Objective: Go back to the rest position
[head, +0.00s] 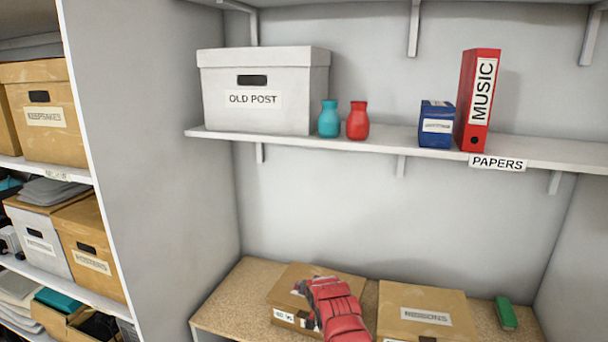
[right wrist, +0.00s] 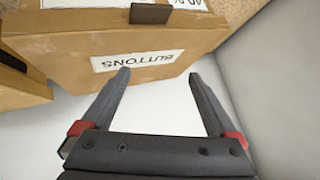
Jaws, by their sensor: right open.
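My right gripper (head: 308,300) shows at the bottom middle of the head view, by the front of a brown cardboard box (head: 312,273) on the lower wooden shelf. My red wrist hides part of that box and its label. In the right wrist view the gripper (right wrist: 160,73) is open with nothing between its two dark fingers. The box there is labelled BUTTONS (right wrist: 110,52) and appears upside down, just beyond the fingertips. Whether a finger touches it, I cannot tell. My left gripper is not in view.
A RIBBONS box (head: 425,298) stands right of the BUTTONS box, and a green block (head: 506,313) farther right. The upper shelf (head: 380,148) holds an OLD POST box (head: 262,88), two vases, a blue box and a red MUSIC binder (head: 478,100). A grey partition (head: 155,130) stands left.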

